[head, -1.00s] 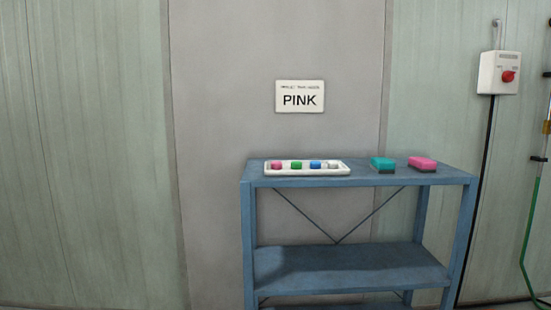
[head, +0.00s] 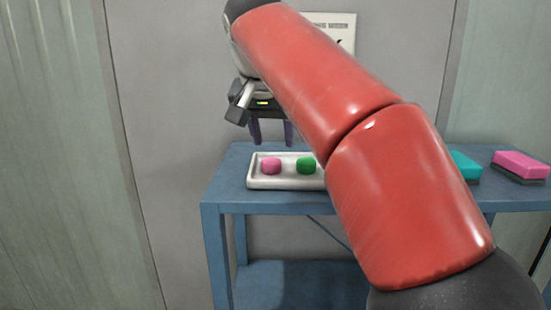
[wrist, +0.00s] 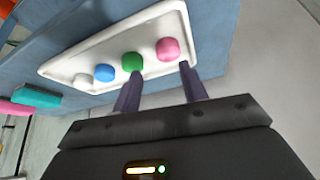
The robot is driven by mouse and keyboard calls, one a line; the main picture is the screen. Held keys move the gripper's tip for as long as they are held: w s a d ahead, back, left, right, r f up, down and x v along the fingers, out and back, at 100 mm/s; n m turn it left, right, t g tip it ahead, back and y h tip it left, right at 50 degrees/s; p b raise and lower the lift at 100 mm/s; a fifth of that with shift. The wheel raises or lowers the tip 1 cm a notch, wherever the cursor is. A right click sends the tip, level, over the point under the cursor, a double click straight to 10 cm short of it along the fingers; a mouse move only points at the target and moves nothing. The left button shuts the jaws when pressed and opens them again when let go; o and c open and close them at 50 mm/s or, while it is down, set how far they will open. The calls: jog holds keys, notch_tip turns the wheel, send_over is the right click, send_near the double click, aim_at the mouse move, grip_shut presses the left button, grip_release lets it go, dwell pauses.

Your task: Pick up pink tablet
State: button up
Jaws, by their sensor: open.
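The pink tablet (head: 271,166) sits at the left end of a white tray (head: 283,184) on the blue table. In the wrist view the pink tablet (wrist: 168,49) lies just beyond the fingertips, nearer the right finger. My gripper (head: 270,140) is open and empty, with its two purple fingers pointing down above the tray. It also shows in the wrist view (wrist: 160,72), with the green tablet (wrist: 132,62) just beyond the left finger. The fingers do not hold anything. My red arm hides the right part of the tray in the head view.
A blue tablet (wrist: 105,73) and a white tablet (wrist: 82,82) share the tray. A teal block (head: 466,166) and a pink block (head: 520,165) lie on the blue table (head: 225,190) to the right. A partly hidden sign (head: 340,28) hangs on the wall behind.

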aim_at(271, 160)
jog(key=x, duration=0.2)
jog(key=a+b+x, duration=0.1)
jog(key=x, duration=0.2)
jog(key=w+b+x, duration=0.1)
jog(key=x, duration=0.1)
jog(key=shift+w+a+f, duration=0.1)
jog(key=c, duration=0.6)
jog(key=shift+c, duration=0.2)
